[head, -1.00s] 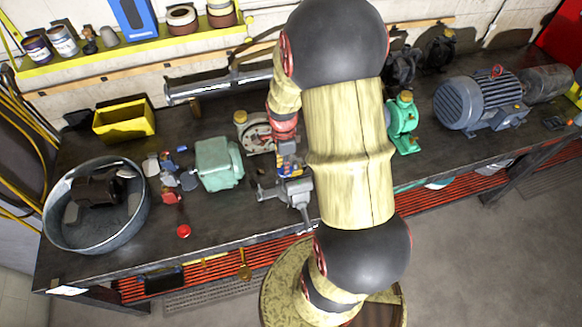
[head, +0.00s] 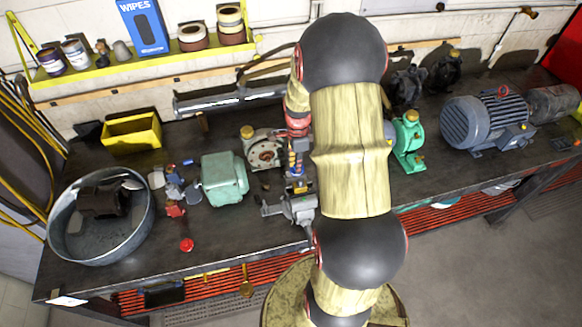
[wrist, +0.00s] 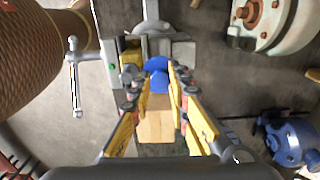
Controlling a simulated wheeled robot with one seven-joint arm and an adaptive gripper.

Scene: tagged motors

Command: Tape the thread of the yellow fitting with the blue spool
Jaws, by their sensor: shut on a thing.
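My gripper (wrist: 160,78) is shut on the blue spool (wrist: 157,66), which shows between its fingertips in the wrist view. The fingers cover part of the spool. The yellow fitting (wrist: 131,54) shows as a small yellow patch at the grey vise (wrist: 158,45), just beyond and left of the fingertips. Its thread cannot be made out. In the head view my gripper (head: 297,168) hangs just behind the vise (head: 293,208), with a yellow patch between them. I cannot tell whether spool and fitting touch. A tan block-like surface (wrist: 156,122) shows between the fingers.
A green motor housing (head: 223,178) and a round flanged pump (head: 264,153) stand left of the gripper. A metal tub (head: 62,236) stands far left, and a red cap (head: 186,244) lies near the front edge. A green pump (head: 408,140) and grey motor (head: 482,123) stand right.

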